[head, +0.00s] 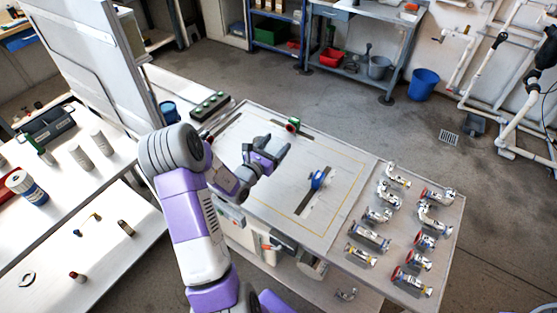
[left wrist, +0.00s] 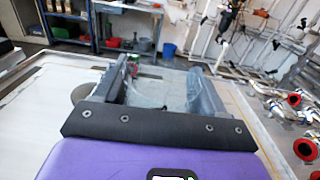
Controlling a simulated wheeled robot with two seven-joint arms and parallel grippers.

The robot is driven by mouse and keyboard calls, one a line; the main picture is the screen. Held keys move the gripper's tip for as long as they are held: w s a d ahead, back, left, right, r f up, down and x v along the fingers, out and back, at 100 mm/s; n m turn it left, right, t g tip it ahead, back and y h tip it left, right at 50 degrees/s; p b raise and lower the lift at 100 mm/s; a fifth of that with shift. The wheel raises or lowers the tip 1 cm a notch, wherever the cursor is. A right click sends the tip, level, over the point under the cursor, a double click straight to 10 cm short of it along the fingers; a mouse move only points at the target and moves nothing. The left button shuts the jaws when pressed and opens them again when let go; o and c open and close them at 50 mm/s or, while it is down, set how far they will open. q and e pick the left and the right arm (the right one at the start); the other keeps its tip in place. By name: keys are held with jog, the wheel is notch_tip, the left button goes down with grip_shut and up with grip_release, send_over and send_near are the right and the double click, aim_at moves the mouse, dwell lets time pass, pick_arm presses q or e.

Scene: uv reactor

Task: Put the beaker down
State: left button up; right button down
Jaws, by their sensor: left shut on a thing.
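My left gripper (head: 268,153) reaches over the left part of the white workbench (head: 325,245). In the left wrist view its two dark fingers (left wrist: 158,88) stand apart, with a clear, glassy thing between them that I take to be the beaker (left wrist: 155,94). The gripper is shut on it. The beaker's outline is faint, and its base is hidden, so I cannot tell whether it touches the bench. In the head view the gripper hides most of it. My right gripper is not in view.
A blue-handled part (head: 317,180) sits in a bench slot. A red and green part (head: 293,124) is near the back edge. Several pipe fittings with red valves (head: 424,241) fill the right side. A tall grey panel (head: 92,62) stands left. The yellow-outlined middle is mostly clear.

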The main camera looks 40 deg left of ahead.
pick_arm(q)
notch_tip(320, 180, down, 3)
jog(key=shift+s+f+b, duration=0.1)
jog(key=shift+f+b, duration=0.05)
jog(key=shift+b, duration=0.15)
jog(key=shift+f+b, duration=0.55)
jog(key=shift+f, duration=1.55)
jog(key=shift+f, duration=0.15)
jog(key=o, duration=1.1)
jog(key=shift+c, duration=0.2)
